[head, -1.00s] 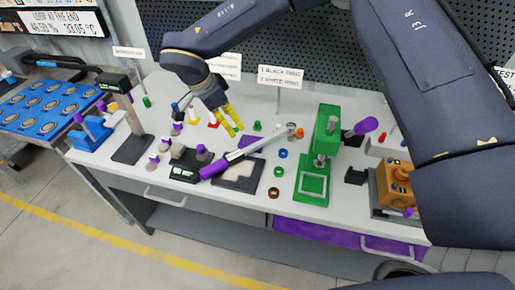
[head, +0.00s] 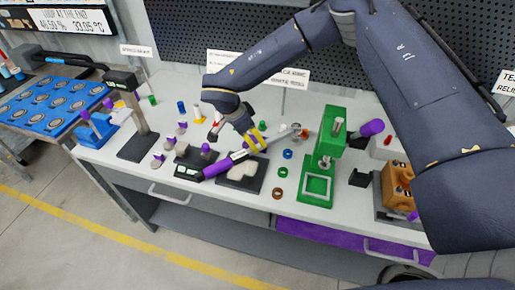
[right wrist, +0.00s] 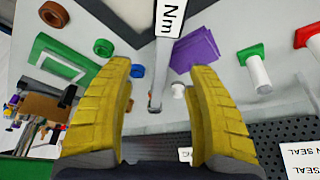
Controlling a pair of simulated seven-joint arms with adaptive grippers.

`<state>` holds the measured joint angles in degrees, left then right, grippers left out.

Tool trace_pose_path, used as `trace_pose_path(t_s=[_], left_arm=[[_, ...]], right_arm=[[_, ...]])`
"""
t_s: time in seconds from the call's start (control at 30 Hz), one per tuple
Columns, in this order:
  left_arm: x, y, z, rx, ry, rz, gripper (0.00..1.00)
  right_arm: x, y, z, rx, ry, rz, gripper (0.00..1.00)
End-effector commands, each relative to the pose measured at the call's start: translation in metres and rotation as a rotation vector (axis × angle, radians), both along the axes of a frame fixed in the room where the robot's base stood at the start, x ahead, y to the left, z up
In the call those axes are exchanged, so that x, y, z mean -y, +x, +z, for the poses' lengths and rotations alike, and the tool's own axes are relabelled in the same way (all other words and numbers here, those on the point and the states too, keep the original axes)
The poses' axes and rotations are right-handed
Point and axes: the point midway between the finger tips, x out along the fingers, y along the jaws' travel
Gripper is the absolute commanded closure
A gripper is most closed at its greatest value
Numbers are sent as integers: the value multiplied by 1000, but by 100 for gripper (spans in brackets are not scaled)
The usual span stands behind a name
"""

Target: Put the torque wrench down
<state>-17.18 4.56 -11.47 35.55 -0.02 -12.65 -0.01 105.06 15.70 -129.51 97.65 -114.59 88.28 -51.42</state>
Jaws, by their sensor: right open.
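The torque wrench (head: 217,169) lies slantwise over the bench, its purple handle at the left and its metal head at the right. My right gripper (head: 256,142) is open at the shaft, right of the handle. In the right wrist view the wrench's metal shaft (right wrist: 158,75) and its Nm label (right wrist: 171,17) show between the two yellow fingers (right wrist: 160,68), with a gap on both sides. The wrench passes over a grey-white block on a dark base (head: 236,185). I cannot tell exactly what bears it. My left gripper is not in view.
A green press (head: 325,165) and several coloured rings stand right of the wrench. A black device (head: 187,170) is close to the handle end. A purple flat piece (right wrist: 195,50) lies beside the shaft. The orange pump (head: 397,185) stands farther right.

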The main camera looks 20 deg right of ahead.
Motion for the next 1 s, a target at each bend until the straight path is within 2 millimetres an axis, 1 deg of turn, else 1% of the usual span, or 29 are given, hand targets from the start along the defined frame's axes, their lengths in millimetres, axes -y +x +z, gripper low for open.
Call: trace_pose_path(t_s=[0.17, 0.27, 0.5, 0.6, 0.7, 0.9, 1.0], left_arm=[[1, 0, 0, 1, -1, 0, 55], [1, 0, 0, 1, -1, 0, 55], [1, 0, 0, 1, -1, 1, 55], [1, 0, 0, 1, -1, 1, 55], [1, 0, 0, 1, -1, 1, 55], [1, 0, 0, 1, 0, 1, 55], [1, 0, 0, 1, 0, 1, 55]], right_arm=[[2, 1, -4, 0, 0, 0, 44], [4, 2, -11, -1, 0, 0, 44], [15, 6, -38, -2, 0, -1, 44], [18, 6, -47, -2, 0, -1, 44], [20, 7, -50, -1, 0, 0, 44], [19, 7, -49, -1, 0, 0, 44], [19, 7, -49, 0, 0, 0, 56]])
